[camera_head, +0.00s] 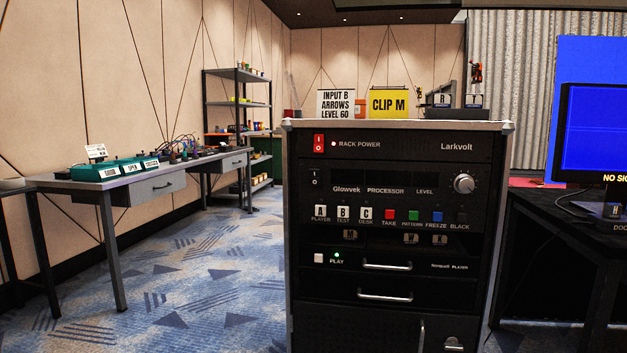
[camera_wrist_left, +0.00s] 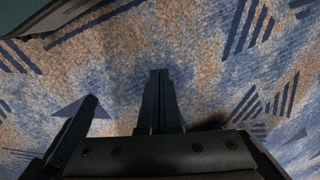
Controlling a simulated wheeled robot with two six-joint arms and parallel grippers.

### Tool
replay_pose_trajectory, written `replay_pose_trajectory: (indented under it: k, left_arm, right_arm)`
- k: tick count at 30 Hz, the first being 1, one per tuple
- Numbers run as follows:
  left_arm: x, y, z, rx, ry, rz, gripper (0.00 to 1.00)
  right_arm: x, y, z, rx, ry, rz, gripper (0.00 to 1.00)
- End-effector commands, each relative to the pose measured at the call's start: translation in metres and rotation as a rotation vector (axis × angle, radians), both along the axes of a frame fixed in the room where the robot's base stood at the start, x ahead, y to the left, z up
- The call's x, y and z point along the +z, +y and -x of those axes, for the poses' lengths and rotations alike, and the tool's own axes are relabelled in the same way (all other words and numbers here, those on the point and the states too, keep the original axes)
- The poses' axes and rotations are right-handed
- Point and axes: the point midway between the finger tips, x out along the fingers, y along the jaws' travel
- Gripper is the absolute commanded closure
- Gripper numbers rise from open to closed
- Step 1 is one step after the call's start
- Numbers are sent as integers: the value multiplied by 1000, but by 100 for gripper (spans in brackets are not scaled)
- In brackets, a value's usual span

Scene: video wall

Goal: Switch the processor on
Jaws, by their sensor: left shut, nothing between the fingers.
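My left gripper (camera_wrist_left: 159,76) shows in the left wrist view, shut and empty above the carpet, away from the rack. My right gripper is in neither view.
Below the switch are source buttons (camera_head: 343,213) and coloured buttons (camera_head: 390,215). The player (camera_head: 385,264) below has a green lamp. Signs (camera_head: 389,103) stand on the rack. A table (camera_head: 135,185) is at left, a dark desk (camera_head: 560,200) at right. Carpet left of the rack is clear.

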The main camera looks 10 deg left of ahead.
Motion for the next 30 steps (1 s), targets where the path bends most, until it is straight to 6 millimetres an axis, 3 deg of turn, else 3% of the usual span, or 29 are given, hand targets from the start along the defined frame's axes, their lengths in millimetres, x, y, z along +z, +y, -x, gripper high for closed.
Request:
replay_pose_trajectory:
  k: [17,23,30]
  left_arm:
    - [7,-1,-2,-7,-4,12,100]
    - [49,-8,-21,-66,-35,114,100]
    - [117,-19,-56,-167,-135,287,100]
  right_arm:
    - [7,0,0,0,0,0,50]
    - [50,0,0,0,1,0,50]
    - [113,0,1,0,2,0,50]
